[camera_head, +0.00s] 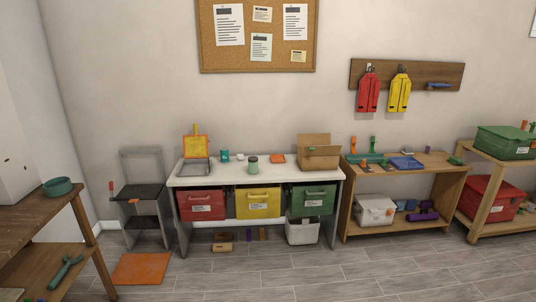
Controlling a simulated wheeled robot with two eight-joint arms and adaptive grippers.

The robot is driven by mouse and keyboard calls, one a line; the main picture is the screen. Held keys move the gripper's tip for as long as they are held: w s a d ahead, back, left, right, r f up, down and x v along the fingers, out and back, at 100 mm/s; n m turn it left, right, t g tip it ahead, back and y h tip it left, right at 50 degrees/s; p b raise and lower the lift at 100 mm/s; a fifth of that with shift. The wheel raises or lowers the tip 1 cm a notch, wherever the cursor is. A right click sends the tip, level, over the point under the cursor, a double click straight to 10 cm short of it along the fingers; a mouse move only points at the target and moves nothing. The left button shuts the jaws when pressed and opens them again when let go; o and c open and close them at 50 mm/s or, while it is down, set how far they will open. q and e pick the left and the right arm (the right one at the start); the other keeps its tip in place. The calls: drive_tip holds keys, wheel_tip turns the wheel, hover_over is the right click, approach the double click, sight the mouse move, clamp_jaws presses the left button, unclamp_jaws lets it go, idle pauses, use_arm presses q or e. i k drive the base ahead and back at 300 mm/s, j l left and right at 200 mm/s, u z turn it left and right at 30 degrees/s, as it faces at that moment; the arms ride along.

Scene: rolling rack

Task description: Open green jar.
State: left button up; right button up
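A small green jar (253,164) with a paler top stands upright on the white-topped table (216,175), near the middle of its top. The jar is small in the view, and I cannot make out how its lid sits. A teal cup-like item (225,155) stands to its left, apart from it. Neither of my grippers shows in the head view.
On the table are a cardboard box (315,157), an orange square (277,158) and a grey open container (195,167). Red, yellow and green bins hang below. An orange mat (141,268) lies left. The floor in front (300,275) is clear.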

sight(252, 166)
drive_tip(key=i+u, duration=0.1)
drive_tip(key=i, duration=1.05)
drive_tip(key=i+l, duration=0.2)
drive_tip(key=i, duration=0.9)
drive_tip(key=u, duration=0.05)
